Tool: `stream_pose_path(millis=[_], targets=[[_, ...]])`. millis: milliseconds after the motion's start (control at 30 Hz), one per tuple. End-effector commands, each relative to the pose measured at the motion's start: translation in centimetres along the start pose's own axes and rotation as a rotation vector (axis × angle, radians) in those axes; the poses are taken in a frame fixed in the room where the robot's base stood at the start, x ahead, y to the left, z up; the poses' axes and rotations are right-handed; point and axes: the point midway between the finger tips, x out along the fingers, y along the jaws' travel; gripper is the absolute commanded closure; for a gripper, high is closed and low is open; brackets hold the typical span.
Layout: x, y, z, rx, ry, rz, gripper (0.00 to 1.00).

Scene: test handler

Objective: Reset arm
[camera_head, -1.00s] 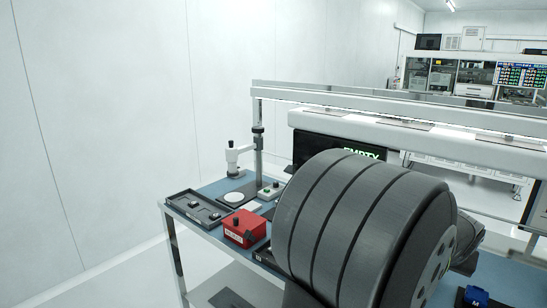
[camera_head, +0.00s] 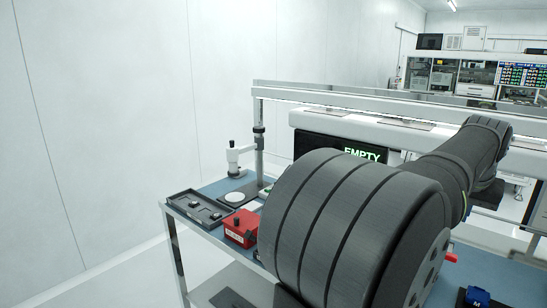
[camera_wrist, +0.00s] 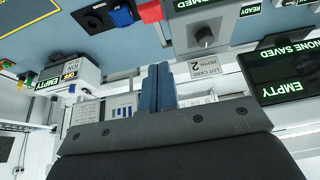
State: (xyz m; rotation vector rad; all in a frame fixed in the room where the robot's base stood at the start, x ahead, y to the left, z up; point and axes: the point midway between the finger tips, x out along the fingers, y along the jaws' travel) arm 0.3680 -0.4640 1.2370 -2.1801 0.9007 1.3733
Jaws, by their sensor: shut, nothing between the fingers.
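My gripper (camera_wrist: 158,88) shows in the wrist view as two blue-grey fingers side by side, shut with nothing between them. It points toward the bench's equipment and touches nothing that I can see. In the head view my own large dark arm links fill the lower middle and extend to the upper right; the gripper is not visible there.
The blue bench holds a black tray (camera_head: 181,196), a red box (camera_head: 232,239) and a white stand (camera_head: 233,158). A display (camera_head: 310,148) reads EMPTY. The wrist view shows a grey knob box (camera_wrist: 226,22), a NONE SAVED screen (camera_wrist: 270,72) and a lot-card label (camera_wrist: 203,68).

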Motion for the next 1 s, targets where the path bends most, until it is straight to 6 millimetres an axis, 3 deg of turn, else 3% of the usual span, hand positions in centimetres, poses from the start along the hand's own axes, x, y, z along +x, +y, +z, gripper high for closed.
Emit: stream_pose_path(millis=[100,267,433,733,1000], targets=[[-2.2,0.1,0.0,0.0,0.0,0.001,1.0],[-4.2,0.1,0.1,0.0,-0.005,0.001,1.0],[-3.7,1.1,0.4,-0.034,0.003,0.048,1.0],[-3.6,1.3,0.4,-0.04,0.005,0.056,1.0],[-3.5,1.3,0.5,-0.04,0.004,0.055,0.47]])
